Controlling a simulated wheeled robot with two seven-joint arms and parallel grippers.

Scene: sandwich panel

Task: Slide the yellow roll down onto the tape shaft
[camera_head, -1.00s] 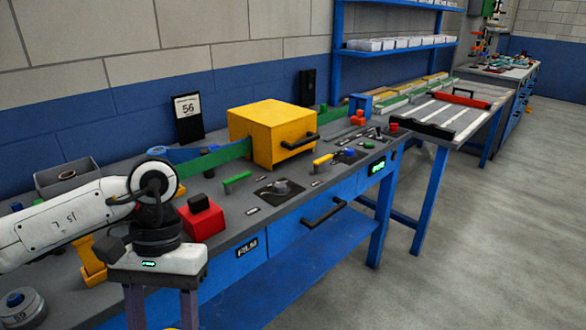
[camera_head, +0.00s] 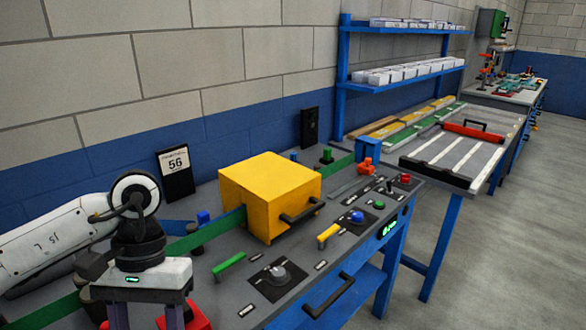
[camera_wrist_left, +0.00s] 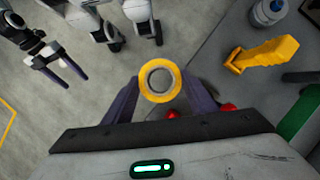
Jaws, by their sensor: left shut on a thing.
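The yellow roll (camera_wrist_left: 160,81), a ring with a pale core, shows in the left wrist view between the two purple fingers of my left gripper (camera_wrist_left: 160,92). The gripper is shut on it. In the head view my left gripper (camera_head: 146,312) is at the lower left over the bench; its fingertips and the roll are below the frame. My right gripper (camera_wrist_left: 70,80) shows at the upper left of the left wrist view, fingers apart, empty, over the floor. I cannot pick out the tape shaft in either view.
A yellow box (camera_head: 262,200) stands on the bench over a green strip (camera_head: 190,241). A red block (camera_head: 190,316) lies close to my left gripper. A yellow bracket (camera_wrist_left: 263,54) and a grey-blue canister (camera_wrist_left: 268,12) stand right of the roll in the wrist view.

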